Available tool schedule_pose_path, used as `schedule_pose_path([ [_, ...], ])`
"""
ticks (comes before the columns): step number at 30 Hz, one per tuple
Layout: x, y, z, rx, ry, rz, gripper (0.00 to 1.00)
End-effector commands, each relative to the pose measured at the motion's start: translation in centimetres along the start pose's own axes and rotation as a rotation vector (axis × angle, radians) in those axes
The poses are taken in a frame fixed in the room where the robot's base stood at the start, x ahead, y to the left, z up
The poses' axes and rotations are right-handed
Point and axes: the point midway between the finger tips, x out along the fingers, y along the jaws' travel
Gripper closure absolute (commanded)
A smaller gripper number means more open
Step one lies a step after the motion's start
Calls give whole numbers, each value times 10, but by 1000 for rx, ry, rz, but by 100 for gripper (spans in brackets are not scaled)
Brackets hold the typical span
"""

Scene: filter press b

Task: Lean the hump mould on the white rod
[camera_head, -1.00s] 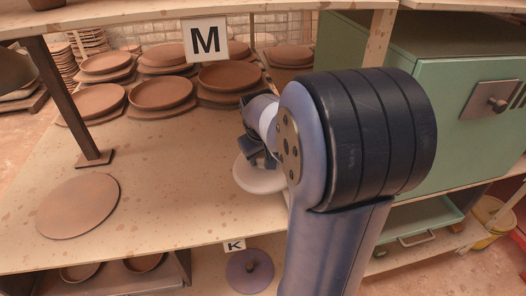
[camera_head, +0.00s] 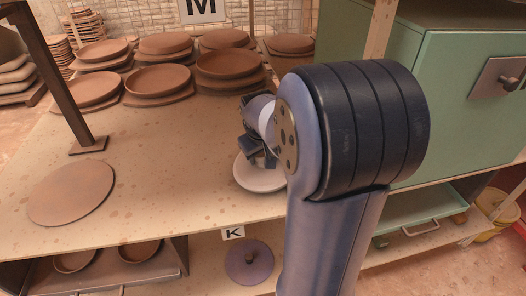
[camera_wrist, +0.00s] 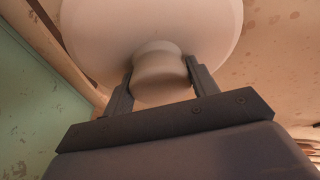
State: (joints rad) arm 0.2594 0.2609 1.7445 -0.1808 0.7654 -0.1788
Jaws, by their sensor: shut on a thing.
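The hump mould (camera_wrist: 150,40) is a pale, wide round dome with a short thick stem. In the wrist view my gripper (camera_wrist: 160,82) is shut on that stem, one finger on each side, with the round head beyond the fingers. In the head view the mould (camera_head: 258,178) shows as a pale disc below my gripper (camera_head: 258,155), over the right part of the tabletop. Part of it is hidden by my arm. I cannot tell whether it touches the tabletop. I cannot make out the white rod in either view.
Terracotta plates on boards (camera_head: 160,80) stand at the back of the table (camera_head: 170,205). A flat brown disc (camera_head: 70,192) lies at left near a dark post (camera_head: 55,80). A green cabinet (camera_head: 450,110) stands at right. A purple lidded thing (camera_head: 250,262) sits below, by a K sign (camera_head: 233,233).

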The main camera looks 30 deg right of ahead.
Motion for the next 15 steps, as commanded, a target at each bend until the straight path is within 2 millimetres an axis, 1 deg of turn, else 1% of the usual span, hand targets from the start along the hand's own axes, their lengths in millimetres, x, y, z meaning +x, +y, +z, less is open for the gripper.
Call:
schedule_pose_path([
  [15,2,0,0,0,4,1,95],
])
